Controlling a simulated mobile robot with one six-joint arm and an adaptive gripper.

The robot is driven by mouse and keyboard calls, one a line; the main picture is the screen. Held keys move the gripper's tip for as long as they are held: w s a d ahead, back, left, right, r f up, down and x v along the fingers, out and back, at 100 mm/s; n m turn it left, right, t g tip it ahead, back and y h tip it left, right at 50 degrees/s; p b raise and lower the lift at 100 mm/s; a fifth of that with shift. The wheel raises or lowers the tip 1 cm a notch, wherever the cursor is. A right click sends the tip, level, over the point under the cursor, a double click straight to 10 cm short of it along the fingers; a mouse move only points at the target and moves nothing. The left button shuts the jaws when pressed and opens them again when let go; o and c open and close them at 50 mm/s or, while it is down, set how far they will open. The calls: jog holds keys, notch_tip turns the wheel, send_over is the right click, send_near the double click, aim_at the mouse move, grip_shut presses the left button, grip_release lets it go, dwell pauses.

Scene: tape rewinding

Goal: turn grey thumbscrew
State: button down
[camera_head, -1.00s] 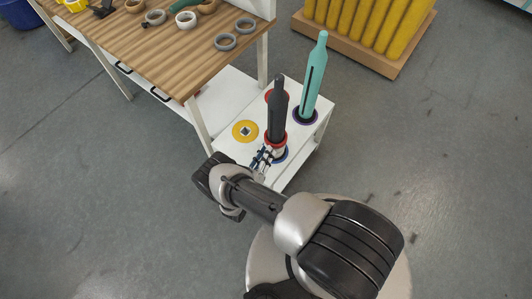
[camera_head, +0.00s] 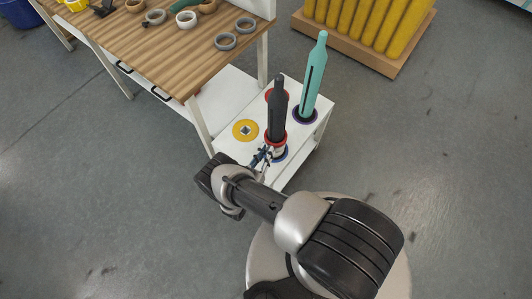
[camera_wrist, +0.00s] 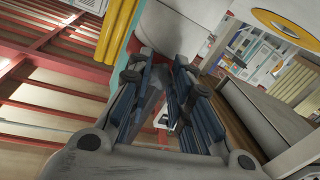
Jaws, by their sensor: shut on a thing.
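My gripper (camera_head: 262,156) is at the near side of a white stand (camera_head: 232,151), low beside a dark upright post (camera_head: 278,108) with a red ring round its foot. In the wrist view my gripper (camera_wrist: 163,84) has its blue-padded fingers close on a small grey part (camera_wrist: 153,98), which seems to be the grey thumbscrew. The fingers hide most of it, and in the head view I cannot make it out.
A teal post (camera_head: 313,80) stands behind on the same stand, and a yellow disc (camera_head: 239,125) lies to its left. A wooden workbench (camera_head: 180,55) with tape rolls is at upper left. Yellow rolls on a wooden base (camera_head: 350,45) stand at the back. Open floor lies left and right.

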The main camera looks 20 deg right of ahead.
jog(key=c, duration=1.4)
grip_release()
jog(key=shift+n, duration=0.3)
